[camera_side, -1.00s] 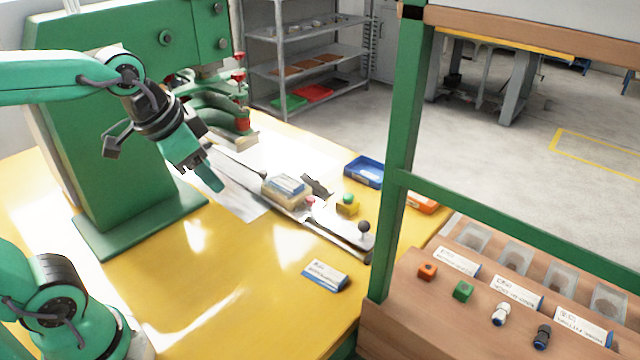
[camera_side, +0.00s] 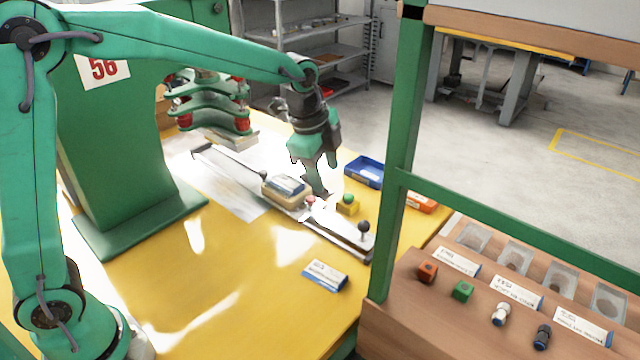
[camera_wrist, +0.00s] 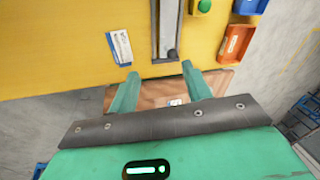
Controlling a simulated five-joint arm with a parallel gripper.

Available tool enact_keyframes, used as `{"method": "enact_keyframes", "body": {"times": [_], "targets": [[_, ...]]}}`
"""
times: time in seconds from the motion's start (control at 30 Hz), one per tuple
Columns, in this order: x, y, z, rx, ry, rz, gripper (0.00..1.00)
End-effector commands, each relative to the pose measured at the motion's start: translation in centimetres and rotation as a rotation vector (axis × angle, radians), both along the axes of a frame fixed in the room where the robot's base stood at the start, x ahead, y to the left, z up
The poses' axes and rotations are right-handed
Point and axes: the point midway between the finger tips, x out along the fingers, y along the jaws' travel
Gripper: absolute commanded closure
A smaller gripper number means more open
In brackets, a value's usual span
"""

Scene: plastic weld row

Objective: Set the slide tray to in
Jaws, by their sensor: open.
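The slide tray (camera_side: 284,197), a pale block with a blue-grey top, sits on a long metal rail (camera_side: 325,233) that runs out from under the green press. The tray is clear of the press head (camera_side: 212,118). A black ball knob (camera_side: 363,227) stands at the rail's near end. My gripper (camera_side: 316,163) is open and empty. In the side view it appears beyond the tray, pointing down; its height is unclear. In the wrist view my fingertips (camera_wrist: 159,73) are spread, with the rail (camera_wrist: 167,25) and its dark end ahead of them. The tray is outside the wrist view.
A yellow box with a green button (camera_side: 347,204) stands beside the rail, with a blue bin (camera_side: 364,171) and an orange bin (camera_side: 421,202) beyond. A label card (camera_side: 325,275) lies on the yellow table. A green frame post (camera_side: 400,150) rises at the right. The table's front left is clear.

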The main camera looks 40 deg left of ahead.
Motion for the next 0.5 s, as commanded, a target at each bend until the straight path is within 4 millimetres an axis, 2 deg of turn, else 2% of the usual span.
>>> {"method": "enact_keyframes", "body": {"times": [0.03,0.23,0.4,0.5], "targets": [[0.9,-0.7,-1.1,0.013,0.011,-0.050,0.51],[3.9,-2.9,-4.5,0.060,0.034,-0.246,0.51],[5.4,-4.4,-6.8,0.086,0.046,-0.366,0.51],[5.9,-4.8,-7.5,0.095,0.050,-0.405,0.51]]}}
